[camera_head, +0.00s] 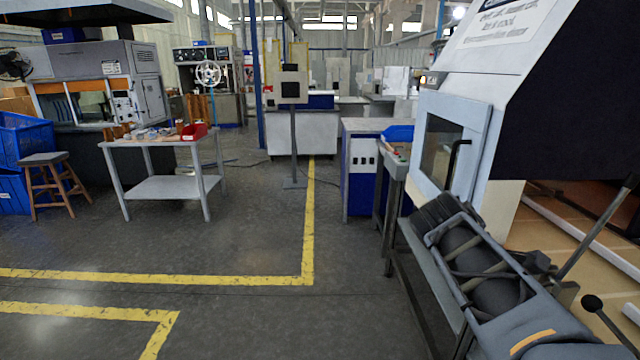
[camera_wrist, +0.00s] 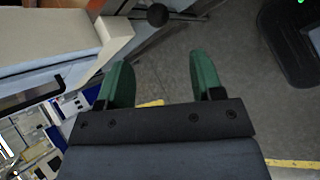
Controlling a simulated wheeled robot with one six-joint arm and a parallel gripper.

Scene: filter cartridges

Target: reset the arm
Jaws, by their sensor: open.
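My gripper (camera_wrist: 160,78) shows in the wrist view with its two green fingers spread wide apart. Nothing is between the fingers; grey floor shows in the gap. In the head view I cannot make out my gripper. I cannot make out any filter cartridge in either view.
In the head view, a white machine with a windowed door (camera_head: 448,150) stands at the right. A grey trolley table (camera_head: 165,187) with small items and a red bin (camera_head: 194,132) stands left, near a wooden stool (camera_head: 52,178). The yellow-lined floor (camera_head: 235,245) in the middle is clear.

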